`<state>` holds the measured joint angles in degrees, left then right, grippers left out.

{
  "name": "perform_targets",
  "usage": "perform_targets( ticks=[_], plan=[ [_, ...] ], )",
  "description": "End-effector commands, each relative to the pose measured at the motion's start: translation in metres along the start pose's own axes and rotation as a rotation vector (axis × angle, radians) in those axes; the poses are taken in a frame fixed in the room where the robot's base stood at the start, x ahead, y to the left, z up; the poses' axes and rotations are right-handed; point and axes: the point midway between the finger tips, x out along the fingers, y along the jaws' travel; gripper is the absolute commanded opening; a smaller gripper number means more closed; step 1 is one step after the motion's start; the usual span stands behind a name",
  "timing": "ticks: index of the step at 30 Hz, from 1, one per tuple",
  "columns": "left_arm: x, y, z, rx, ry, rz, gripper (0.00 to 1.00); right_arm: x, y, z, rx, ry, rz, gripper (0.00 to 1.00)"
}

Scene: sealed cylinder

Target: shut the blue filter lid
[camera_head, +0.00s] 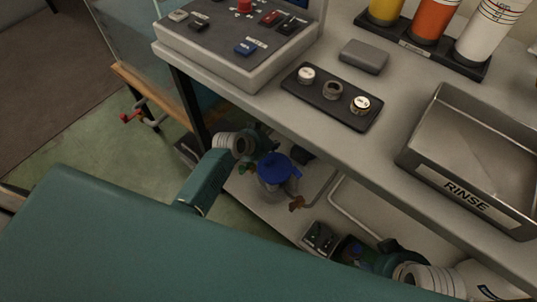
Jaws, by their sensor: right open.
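The blue filter lid (274,166) shows on top of a clear, cup-like filter body (275,186) on the low shelf under the bench. Whether it is seated fully or stands slightly raised is too small to tell. My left gripper (262,146) is just behind and to the left of the lid, its wrist coming over from the left. Its fingers are small, dark and partly hidden, so their opening and any contact are unclear. My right gripper (349,250) is low at the right, open, apart from the filter and near the shelf's front.
The bench above holds a control panel (240,38), a black tray (331,97) with three round parts, a grey block (363,57), coloured cylinders (433,20) and a RINSE basin (470,160). The bench edge overhangs the shelf. A red-handled valve (132,117) stands left.

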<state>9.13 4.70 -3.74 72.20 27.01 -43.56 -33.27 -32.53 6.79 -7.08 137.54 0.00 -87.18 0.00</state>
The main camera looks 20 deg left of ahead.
Motion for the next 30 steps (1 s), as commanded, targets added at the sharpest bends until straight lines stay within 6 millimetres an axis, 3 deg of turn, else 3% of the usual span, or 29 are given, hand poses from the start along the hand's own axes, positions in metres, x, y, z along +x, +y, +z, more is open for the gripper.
perform_targets(
  ticks=[1,3,6,12,27,30],
  plan=[
    [0.015,0.001,0.002,-0.003,0.000,0.002,0.00,-0.004,0.000,0.002,0.000,0.007,0.001,0.59],
    [0.025,0.001,0.002,-0.001,0.001,0.001,0.00,-0.015,0.001,0.003,0.001,0.013,0.002,0.59],
    [0.008,0.000,0.018,-0.002,-0.003,0.000,0.00,-0.017,0.001,0.002,0.001,0.007,0.002,0.59],
    [-0.002,0.001,0.031,-0.001,0.000,0.001,0.00,-0.016,0.001,0.002,0.001,0.008,0.002,0.59],
    [-0.005,0.001,0.034,-0.007,-0.001,-0.005,0.00,-0.017,0.001,0.000,0.001,0.011,0.002,0.59],
    [-0.008,0.002,0.035,-0.024,-0.003,-0.020,0.00,0.005,0.000,0.001,0.001,-0.006,-0.001,0.59]
  ],
)
